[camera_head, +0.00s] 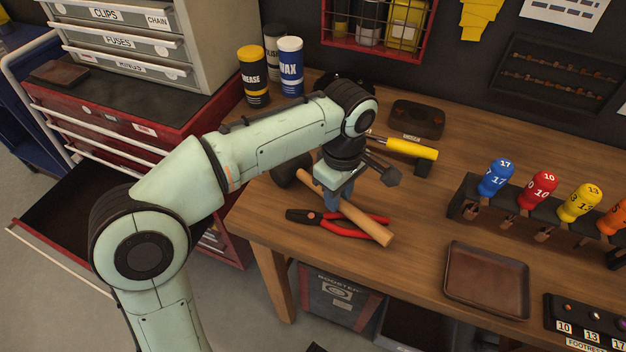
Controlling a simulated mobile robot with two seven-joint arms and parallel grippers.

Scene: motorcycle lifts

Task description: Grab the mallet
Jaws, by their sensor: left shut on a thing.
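The mallet (361,221) has a wooden handle and a dark head (288,173). It lies at the left end of the wooden bench, its handle running down to the right across red-handled pliers (328,221). My left gripper (332,203) points down over the mallet and is shut on its handle, close to the head. The arm and wrist hide part of the mallet's head and the grip itself. My right gripper is not in view.
A yellow-handled hammer (412,148) lies just behind the wrist. Cans of grease (253,77) and wax (290,68) stand at the back left. A rack with numbered handles (540,200) and an empty brown tray (486,279) are to the right. The bench between is clear.

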